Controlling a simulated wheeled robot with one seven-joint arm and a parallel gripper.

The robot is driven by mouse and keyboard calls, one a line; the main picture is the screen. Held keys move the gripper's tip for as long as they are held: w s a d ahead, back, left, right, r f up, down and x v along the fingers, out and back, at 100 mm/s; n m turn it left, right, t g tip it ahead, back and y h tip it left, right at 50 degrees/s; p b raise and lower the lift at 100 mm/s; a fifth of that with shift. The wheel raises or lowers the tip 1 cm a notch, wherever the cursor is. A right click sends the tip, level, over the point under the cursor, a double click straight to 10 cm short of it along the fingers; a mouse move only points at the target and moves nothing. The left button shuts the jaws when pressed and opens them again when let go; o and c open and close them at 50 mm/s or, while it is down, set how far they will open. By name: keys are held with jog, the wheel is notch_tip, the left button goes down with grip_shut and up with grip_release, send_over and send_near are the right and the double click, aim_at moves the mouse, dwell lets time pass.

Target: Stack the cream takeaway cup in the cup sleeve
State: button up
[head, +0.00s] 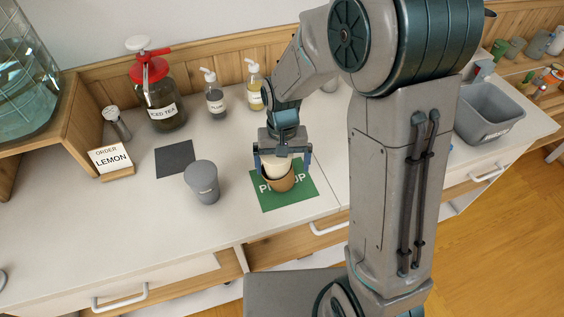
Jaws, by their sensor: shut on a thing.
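The cream takeaway cup (277,166) is in my gripper (283,164), which points down and is shut on it. The brown cup sleeve (279,183) is directly below and around the lower part of the cup, on the green pickup mat (301,193). The cup looks upright and its lower part is hidden by the sleeve's wall. I cannot tell how deep it sits or whether it touches the bottom.
A grey cup (202,183) stands left of the mat. Behind are a dark square mat (175,158), an order sign (112,160), an iced tea jar (158,100) and pump bottles (213,97). A grey bin (490,112) is at right. The counter front left is clear.

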jog(key=shift+s+d+f, duration=0.2)
jog(key=shift+d+f, duration=0.05)
jog(key=shift+f, duration=0.05)
jog(key=shift+r+p, duration=0.45)
jog(key=shift+r, duration=0.05)
jog(key=r, duration=0.4)
jog(key=w+r, duration=0.1)
jog(key=r, duration=0.3)
jog(key=w+r, duration=0.1)
jog(key=r, duration=0.3)
jog(key=shift+a+r, duration=0.15)
jog(key=shift+r, duration=0.15)
jog(key=s+d+r+t, duration=0.2)
jog(key=s+d+t, duration=0.2)
jog(key=s+d, duration=0.8)
jog(key=shift+s+r+t, duration=0.3)
jog(key=shift+s+r, duration=0.1)
jog(key=shift+s, duration=0.65)
